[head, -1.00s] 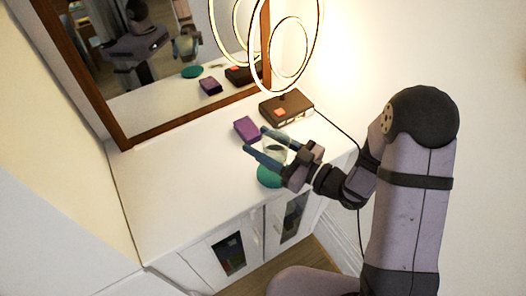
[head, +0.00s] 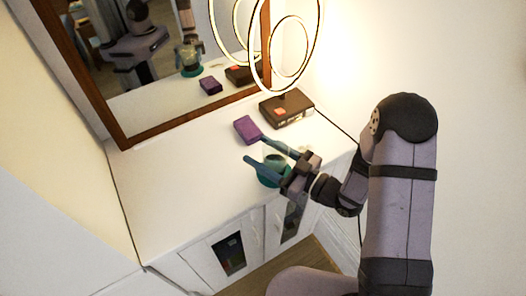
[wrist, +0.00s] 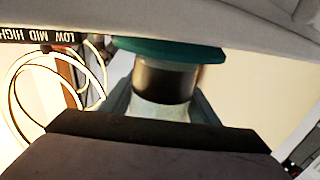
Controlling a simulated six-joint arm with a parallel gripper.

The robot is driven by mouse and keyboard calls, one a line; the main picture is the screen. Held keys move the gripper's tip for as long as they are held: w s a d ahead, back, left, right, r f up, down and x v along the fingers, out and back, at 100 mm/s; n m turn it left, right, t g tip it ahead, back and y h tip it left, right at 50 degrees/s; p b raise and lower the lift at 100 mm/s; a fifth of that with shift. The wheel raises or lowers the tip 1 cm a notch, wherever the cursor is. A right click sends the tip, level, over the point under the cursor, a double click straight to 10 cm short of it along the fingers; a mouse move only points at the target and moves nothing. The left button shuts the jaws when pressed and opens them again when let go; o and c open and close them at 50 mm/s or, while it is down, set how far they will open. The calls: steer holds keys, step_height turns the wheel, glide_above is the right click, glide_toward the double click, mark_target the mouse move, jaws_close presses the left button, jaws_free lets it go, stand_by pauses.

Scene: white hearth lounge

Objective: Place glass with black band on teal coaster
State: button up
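The glass with the black band (wrist: 163,84) stands upright between the fingers of my gripper (head: 255,149). In the head view the glass (head: 273,154) shows partly between the fingers, above the teal coaster (head: 266,181). The near finger and the glass hide part of the coaster. The mirror also shows the glass on the coaster. My gripper is shut on the glass, low over the white cabinet top.
A purple box (head: 247,129) lies just beyond the fingertips. A dark brown device (head: 287,108) sits behind it, near a ring lamp (head: 291,46). A wood-framed mirror (head: 128,140) stands along the back. The left part of the white cabinet top (head: 170,190) is clear.

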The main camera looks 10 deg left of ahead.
mark_target(285, 164)
steer(key=shift+o, duration=0.9)
steer(key=shift+r, duration=0.15)
steer(key=shift+r, duration=0.1)
steer(key=shift+s+d, duration=0.1)
steer(key=shift+d, duration=0.3)
steer(key=b+v, duration=0.2)
steer(key=v, duration=0.9)
steer(key=shift+s, duration=0.1)
